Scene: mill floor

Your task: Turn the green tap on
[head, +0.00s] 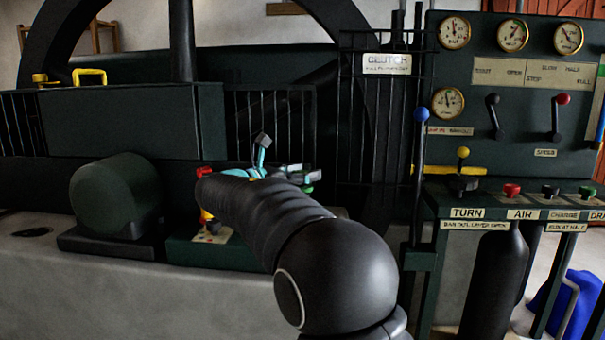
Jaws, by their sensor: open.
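My gripper (279,157) is in the middle of the head view, at the far end of my dark arm. Its grey-tipped fingers with teal links are spread apart, and I see nothing between them. A small green piece (308,189) shows just below and right of the fingers; it may be the green tap's handle, but my arm and gripper hide most of what it belongs to. I cannot tell whether a finger touches it or how it is turned. A green knob (587,191) also sits on the control stand at the right, well away from my gripper.
A red handle (204,172) and yellow part (207,216) stand left of my arm. A rounded dark green housing (116,197) is further left. A barred guard (375,130) stands behind.

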